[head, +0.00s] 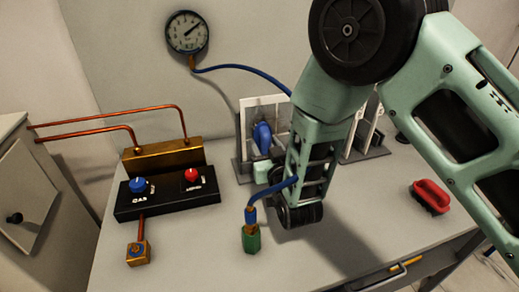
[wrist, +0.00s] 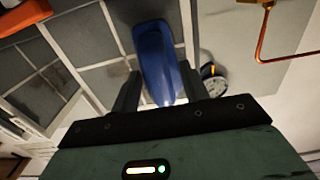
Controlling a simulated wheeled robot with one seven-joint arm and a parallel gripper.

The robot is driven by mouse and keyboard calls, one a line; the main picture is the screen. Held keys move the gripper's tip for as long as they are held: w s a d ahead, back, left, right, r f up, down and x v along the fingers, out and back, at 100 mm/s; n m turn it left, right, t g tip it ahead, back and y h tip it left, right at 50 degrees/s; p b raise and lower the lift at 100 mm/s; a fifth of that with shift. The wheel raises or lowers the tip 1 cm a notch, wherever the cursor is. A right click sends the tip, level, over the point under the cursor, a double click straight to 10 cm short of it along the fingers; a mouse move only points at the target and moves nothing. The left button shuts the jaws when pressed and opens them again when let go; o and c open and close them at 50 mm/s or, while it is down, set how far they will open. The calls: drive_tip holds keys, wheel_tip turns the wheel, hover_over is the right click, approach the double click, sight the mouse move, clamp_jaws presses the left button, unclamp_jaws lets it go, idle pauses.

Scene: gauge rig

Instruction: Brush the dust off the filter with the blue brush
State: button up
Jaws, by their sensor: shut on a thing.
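The blue brush (head: 262,138) is in front of the white-framed filter (head: 247,103) at the back of the bench. In the wrist view the blue brush (wrist: 156,62) is between the two dark fingers of my gripper (wrist: 158,90), which is shut on it. The filter (wrist: 101,25) shows there as a white grid with grey panes, behind and left of the brush. Its panes look grey and darker in places. I cannot tell whether the bristles touch it. In the head view my arm hides most of my gripper and part of the filter.
A red brush (head: 430,196) lies at the bench's right. A black control box (head: 167,199) with blue and red knobs and copper pipes (head: 110,108) stands left. A green fitting (head: 251,239) on a blue hose is at the front. A round gauge (head: 187,33) is on the back panel.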

sight(269, 131)
drive_tip(key=shift+w+d+r+b, duration=0.6)
drive_tip(key=shift+w+d+r, duration=0.65)
drive_tip(key=shift+d, duration=2.9)
drive_tip(key=shift+s+a+f+b, duration=0.1)
drive_tip(key=shift+s+a+b, duration=0.4)
drive_tip(key=shift+a, duration=1.25)
drive_tip(key=shift+s+a+b, duration=0.45)
drive_tip(key=shift+a+b, duration=0.05)
drive_tip(key=shift+a, duration=1.3)
drive_tip(key=shift+s+a+f+b, duration=0.1)
drive_tip(key=shift+s+a+b, duration=0.4)
drive_tip(key=shift+a, duration=1.25)
drive_tip(key=shift+r+p, duration=0.6)
drive_tip(key=shift+r, duration=0.6)
drive_tip(key=shift+w+d+f+b, duration=0.1)
drive_tip(key=shift+w+d+b, duration=0.2)
drive_tip(key=shift+d, duration=0.5)
drive_tip(key=shift+w+d+f+b, duration=0.1)
drive_tip(key=shift+d+b, duration=0.25)
drive_tip(key=shift+d, duration=0.45)
drive_tip(key=w+d+b, duration=0.2)
drive_tip(key=d, duration=0.5)
drive_tip(key=shift+d, duration=0.2)
drive_tip(key=shift+r, duration=0.1)
